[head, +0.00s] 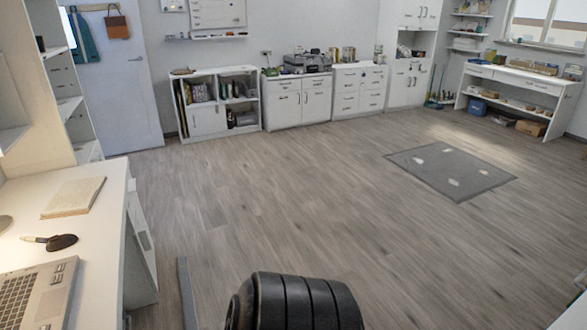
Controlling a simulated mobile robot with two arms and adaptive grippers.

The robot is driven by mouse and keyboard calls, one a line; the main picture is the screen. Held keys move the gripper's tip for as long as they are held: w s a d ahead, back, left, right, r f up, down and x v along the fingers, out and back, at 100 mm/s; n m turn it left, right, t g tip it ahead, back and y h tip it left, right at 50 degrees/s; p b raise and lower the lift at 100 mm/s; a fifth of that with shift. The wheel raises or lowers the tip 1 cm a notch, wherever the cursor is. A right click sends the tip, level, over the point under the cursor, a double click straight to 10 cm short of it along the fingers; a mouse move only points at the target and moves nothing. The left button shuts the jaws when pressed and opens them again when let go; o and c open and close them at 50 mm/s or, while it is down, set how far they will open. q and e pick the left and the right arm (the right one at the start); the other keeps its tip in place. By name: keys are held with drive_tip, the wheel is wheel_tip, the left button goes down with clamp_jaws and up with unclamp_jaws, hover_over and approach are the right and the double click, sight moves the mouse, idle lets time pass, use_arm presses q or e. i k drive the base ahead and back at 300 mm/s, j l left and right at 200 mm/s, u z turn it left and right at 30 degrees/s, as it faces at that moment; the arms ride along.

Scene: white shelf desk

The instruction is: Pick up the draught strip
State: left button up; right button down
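A long, thin grey strip (186,292), which looks like the draught strip, is on the floor to the right of the white desk. It runs down to the bottom edge of the head view, so its near end is cut off. Bare floor shows on both sides of it. Neither of my grippers is in view, and nothing is seen touching the visible part of the strip.
The white desk (112,240) at the left holds a laptop (38,292), a dark object (62,242) and a book (75,197). A grey mat (450,170) lies at the right. Cabinets (297,103) line the back wall. The middle floor is clear.

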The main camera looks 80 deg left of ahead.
sight(191, 321)
drive_tip(key=u, duration=3.7)
drive_tip(key=i+l+z, duration=1)
drive_tip(key=i+z, duration=0.25)
drive_tip(key=i+u, duration=0.15)
drive_tip(key=i, duration=0.2)
drive_tip(key=i+l+u, duration=0.15)
drive_tip(key=i, duration=0.2)
